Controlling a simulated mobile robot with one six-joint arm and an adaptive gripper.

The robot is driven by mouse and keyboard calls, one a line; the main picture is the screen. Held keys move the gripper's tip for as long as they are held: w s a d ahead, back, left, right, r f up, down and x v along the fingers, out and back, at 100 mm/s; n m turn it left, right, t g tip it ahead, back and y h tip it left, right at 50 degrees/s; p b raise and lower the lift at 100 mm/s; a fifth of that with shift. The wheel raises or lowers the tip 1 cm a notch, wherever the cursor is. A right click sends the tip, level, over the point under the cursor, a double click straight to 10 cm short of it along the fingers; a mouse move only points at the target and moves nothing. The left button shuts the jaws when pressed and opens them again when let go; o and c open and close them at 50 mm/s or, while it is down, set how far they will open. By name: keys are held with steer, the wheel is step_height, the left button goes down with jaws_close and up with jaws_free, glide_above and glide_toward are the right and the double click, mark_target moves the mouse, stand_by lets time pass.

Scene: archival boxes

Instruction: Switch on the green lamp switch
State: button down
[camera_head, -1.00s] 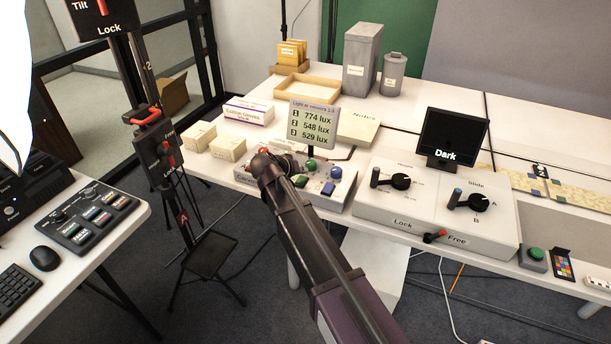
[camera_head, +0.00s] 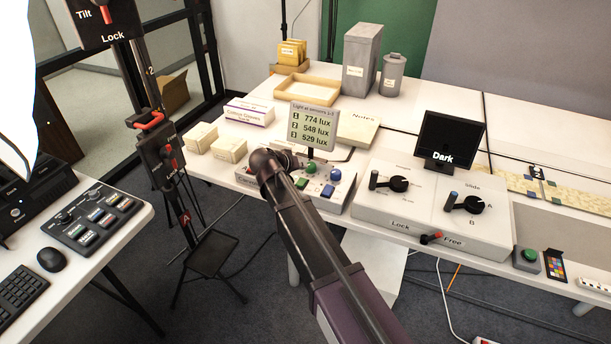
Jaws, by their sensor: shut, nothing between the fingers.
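The green switch (camera_head: 301,183) is a small rocker on the front of a grey control box (camera_head: 345,195), below a green round knob (camera_head: 310,167). A blue rocker (camera_head: 328,191) and a blue knob (camera_head: 335,175) are to its right. My dark arm comes up from the bottom, and its rounded end covers the left part of the box, just left of the green switch. My gripper's fingers are hidden behind that end, so I cannot see whether they touch anything.
A lux display (camera_head: 313,127) stands behind the control box. To the right are a white box with black dials (camera_head: 398,184), a dark screen (camera_head: 451,138) and a green button (camera_head: 529,255). A stand with levers (camera_head: 160,155) rises at the left. Small cream boxes (camera_head: 229,149) sit left of my arm.

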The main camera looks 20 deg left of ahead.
steer(key=shift+s+r+p, duration=0.15)
steer(key=shift+r+p, duration=0.65)
steer(key=shift+r, duration=0.25)
steer(key=d+g+p, duration=0.1)
steer(key=d, duration=0.5)
steer(key=d+m+g+p, duration=0.1)
steer(key=d, duration=0.6)
steer(key=shift+f+g+h, duration=0.1)
steer(key=shift+g+h, duration=0.3)
steer(key=s+d+g+p, duration=0.1)
steer(key=d, duration=0.3)
steer(key=s+d+m+g+p, duration=0.1)
steer(key=d, duration=0.4)
steer(key=s+d+g+p, duration=0.1)
steer(key=d, duration=0.3)
steer(key=shift+d+m+y, duration=0.15)
steer(key=shift+m+y, duration=0.15)
steer(key=s+d+r+g+y+p, duration=0.1)
steer(key=s+d+g+y+p, duration=0.1)
steer(key=s+d, duration=0.4)
steer(key=s+d+r+m+g+y+p, duration=0.1)
steer(key=s+d+g+y+p, duration=0.1)
steer(key=s+d, duration=0.5)
steer(key=d+p, duration=0.1)
steer(key=d, duration=0.4)
steer(key=shift+r+m, duration=0.3)
steer(key=shift+r, duration=0.05)
